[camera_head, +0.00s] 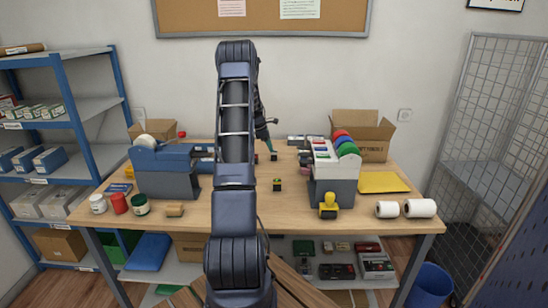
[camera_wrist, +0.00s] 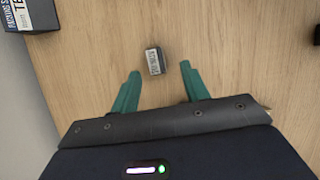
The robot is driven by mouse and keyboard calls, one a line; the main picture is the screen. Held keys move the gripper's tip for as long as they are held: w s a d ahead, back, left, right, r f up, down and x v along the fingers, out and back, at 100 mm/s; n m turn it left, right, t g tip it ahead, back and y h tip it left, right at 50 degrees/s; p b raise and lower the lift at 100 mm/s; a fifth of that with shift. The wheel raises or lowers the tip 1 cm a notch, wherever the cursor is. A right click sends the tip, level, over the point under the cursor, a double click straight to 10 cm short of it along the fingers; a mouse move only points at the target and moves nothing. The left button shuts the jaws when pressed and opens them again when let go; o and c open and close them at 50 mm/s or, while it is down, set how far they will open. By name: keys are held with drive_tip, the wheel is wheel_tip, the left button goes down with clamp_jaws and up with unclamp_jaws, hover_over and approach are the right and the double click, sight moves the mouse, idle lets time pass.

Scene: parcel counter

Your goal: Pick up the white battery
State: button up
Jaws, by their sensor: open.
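A small block with a white printed label and dark edges (camera_wrist: 155,61) lies on the wooden table in the wrist view; it looks like the white battery. My gripper (camera_wrist: 158,80) has its two green fingers spread wide, with nothing between them. The block lies just beyond the fingertips, roughly midway between them, and appears apart from both. In the head view my gripper (camera_head: 268,124) is above the back middle of the table, partly hidden by my arm. I cannot clearly make out the battery in the head view.
A dark box with printed text (camera_wrist: 35,14) is at the top left of the wrist view. On the table (camera_head: 245,215), a blue-grey dispenser (camera_head: 166,184) stands left and a grey rack with coloured rolls (camera_head: 333,185) right. An open carton (camera_head: 372,145) is behind.

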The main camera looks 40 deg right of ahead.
sight(274, 160)
drive_tip(key=shift+w+x, duration=0.1)
drive_tip(key=shift+x, duration=1.55)
drive_tip(key=shift+w+x, duration=0.15)
drive_tip(key=shift+x, duration=1.5)
drive_tip(key=c, duration=1)
drive_tip(key=shift+r, duration=0.15)
